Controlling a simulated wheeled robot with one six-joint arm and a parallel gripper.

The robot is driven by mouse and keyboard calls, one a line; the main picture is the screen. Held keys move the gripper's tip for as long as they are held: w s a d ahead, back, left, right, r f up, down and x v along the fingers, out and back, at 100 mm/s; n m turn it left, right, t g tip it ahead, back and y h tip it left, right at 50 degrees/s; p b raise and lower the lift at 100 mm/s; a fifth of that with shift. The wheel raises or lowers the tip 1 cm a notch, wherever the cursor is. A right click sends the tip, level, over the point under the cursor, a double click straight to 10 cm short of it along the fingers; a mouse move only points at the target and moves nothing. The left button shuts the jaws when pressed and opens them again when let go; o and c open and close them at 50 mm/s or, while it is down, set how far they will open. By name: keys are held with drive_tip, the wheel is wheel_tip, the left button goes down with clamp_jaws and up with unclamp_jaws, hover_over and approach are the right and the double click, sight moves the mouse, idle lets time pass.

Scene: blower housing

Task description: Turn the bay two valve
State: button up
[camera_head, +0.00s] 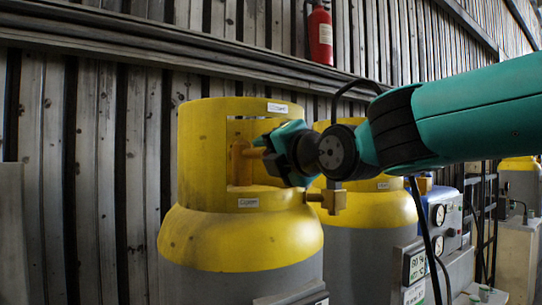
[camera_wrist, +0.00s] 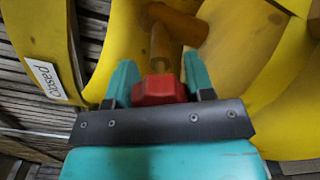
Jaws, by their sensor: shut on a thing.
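The valve has a red handle (camera_wrist: 160,91) on a brass stem (camera_wrist: 165,45), seen in the wrist view. My gripper (camera_wrist: 160,80) is shut on the red handle, with one teal finger on each side. In the head view the brass valve body (camera_head: 240,162) sits inside the window of the front cylinder's yellow collar (camera_head: 203,150). My gripper (camera_head: 264,142) reaches into that window from the right and hides the handle there. A white label reading "closed" (camera_wrist: 47,80) is on the yellow collar in the wrist view. No bay number is readable.
A second yellow-topped cylinder (camera_head: 375,210) stands close behind on the right, with a brass fitting (camera_head: 333,198) between the two. Gauges (camera_head: 438,215) and a panel (camera_head: 413,267) are at the right. A fire extinguisher (camera_head: 320,37) hangs on the ribbed wall. The collar's edges surround my gripper closely.

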drive_tip(key=o, duration=0.9)
drive_tip(key=p+v, duration=1)
drive_tip(key=v, duration=0.7)
drive_tip(key=shift+s+d+p, duration=0.15)
drive_tip(key=shift+d+p, duration=0.05)
drive_tip(key=shift+p, duration=0.2)
